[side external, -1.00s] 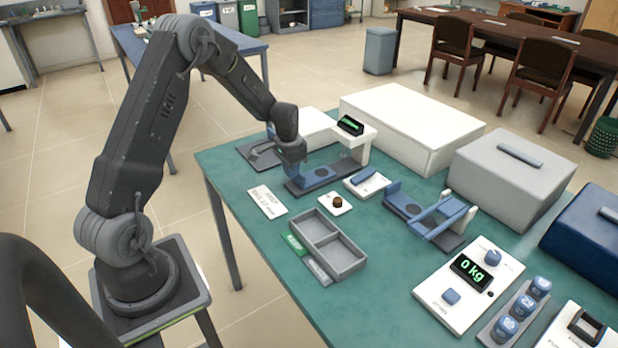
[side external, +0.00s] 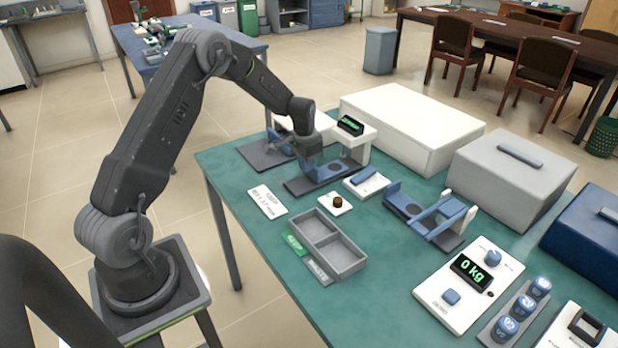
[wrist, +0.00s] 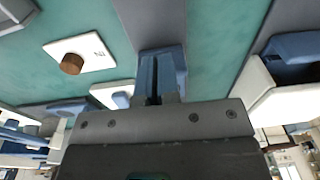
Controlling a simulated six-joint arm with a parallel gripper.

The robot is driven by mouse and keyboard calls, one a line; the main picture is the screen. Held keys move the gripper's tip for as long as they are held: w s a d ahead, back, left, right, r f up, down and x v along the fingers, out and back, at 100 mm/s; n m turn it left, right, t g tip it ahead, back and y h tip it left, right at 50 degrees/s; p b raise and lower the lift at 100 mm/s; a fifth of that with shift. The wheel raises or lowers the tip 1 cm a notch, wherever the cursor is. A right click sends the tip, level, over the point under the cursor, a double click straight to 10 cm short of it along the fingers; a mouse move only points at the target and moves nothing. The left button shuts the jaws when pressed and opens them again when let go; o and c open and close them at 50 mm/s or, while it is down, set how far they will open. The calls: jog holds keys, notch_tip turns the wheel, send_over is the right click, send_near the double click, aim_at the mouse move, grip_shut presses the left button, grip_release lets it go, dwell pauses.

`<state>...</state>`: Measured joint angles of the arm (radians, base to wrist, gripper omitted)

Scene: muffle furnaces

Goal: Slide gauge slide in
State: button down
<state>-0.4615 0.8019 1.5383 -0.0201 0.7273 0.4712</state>
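The gauge (side external: 368,136) is a white stand with a green-lit display at the back of the bench. Its blue slide (side external: 328,170) has a dark round spot and lies on a dark base plate (side external: 299,187), partly under the gauge's head. My gripper (side external: 311,157) is down at the slide's left end, close to or touching its upright end wall; contact is not clear. In the wrist view a blue upright piece (wrist: 161,72) shows just beyond my gripper. My fingertips are hard to make out.
A white button plate (side external: 335,205) and a white plate with a blue rocker (side external: 367,183) lie in front of the gauge. A grey two-part tray (side external: 351,263) is nearer. A second blue slide fixture (side external: 429,214) stands to the right, a large white box (side external: 412,125) behind.

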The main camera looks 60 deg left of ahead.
aim_at(305, 182)
jog(key=shift+w+f+g, duration=0.2)
jog(key=shift+f+g, duration=0.3)
jog(key=shift+f, duration=1.25)
jog(key=shift+s, duration=0.4)
notch_tip(305, 182, up, 7)
jog(key=shift+w+r, duration=0.2)
jog(key=shift+w, duration=0.1)
jog(key=shift+d, duration=0.1)
jog(key=s+d+r+t, duration=0.1)
jog(key=s+d+r, duration=0.4)
jog(key=d+r, duration=0.3)
jog(key=s+d+r+t, duration=0.2)
jog(key=s+d+r, duration=0.25)
jog(key=r, duration=0.45)
jog(key=s+d+r+t, duration=0.1)
jog(key=s+d, duration=0.4)
jog(key=s, duration=0.4)
jog(key=s+d+r+t, duration=0.1)
jog(key=s+d+r, duration=0.1)
jog(key=s+d, duration=0.3)
jog(key=s, duration=0.4)
jog(key=shift+s+d+r+t, duration=0.15)
jog(key=shift+s+t, duration=0.05)
jog(key=shift+t, duration=0.2)
